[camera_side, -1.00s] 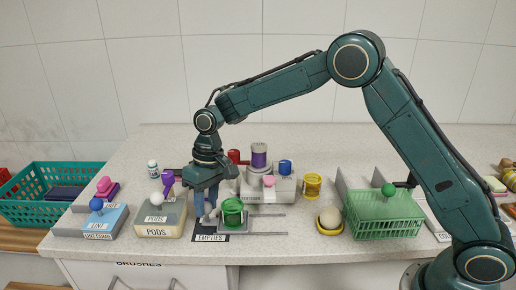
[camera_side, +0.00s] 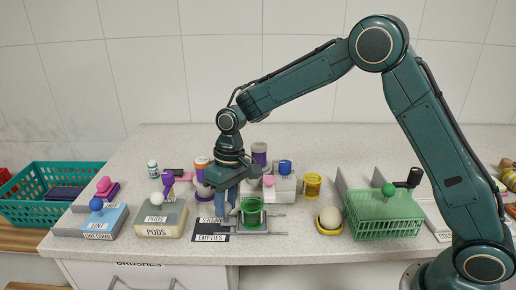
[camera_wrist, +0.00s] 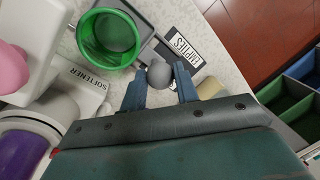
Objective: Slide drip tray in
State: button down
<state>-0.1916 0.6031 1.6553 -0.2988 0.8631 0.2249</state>
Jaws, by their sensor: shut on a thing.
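The drip tray (camera_side: 255,231) is a flat grey plate lying between two thin metal rails in front of the white softener block. A green cup (camera_side: 252,210) stands upright on it, and this cup also shows in the wrist view (camera_wrist: 107,38). My gripper (camera_side: 227,212) is low at the tray's left end, left of the cup. In the wrist view my gripper's fingers (camera_wrist: 159,84) are on either side of a round grey knob (camera_wrist: 159,74) beside the cup. The knob is hidden behind the fingers in the side view.
A dark mat labelled EMPTIES (camera_side: 210,238) lies at the front left of the tray. The white softener block (camera_side: 283,190) stands behind it. A yellow cup (camera_side: 312,186) and green wire basket (camera_side: 384,218) are to the right. A PODS box (camera_side: 157,219) stands left.

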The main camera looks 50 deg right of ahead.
jog(key=c, duration=1.1)
grip_release()
jog(key=shift+o, duration=0.2)
jog(key=shift+r, duration=0.1)
notch_tip(320, 180, up, 14)
jog(key=d, duration=0.2)
jog(key=shift+w+d+f, duration=0.25)
jog(key=shift+w+d, duration=0.05)
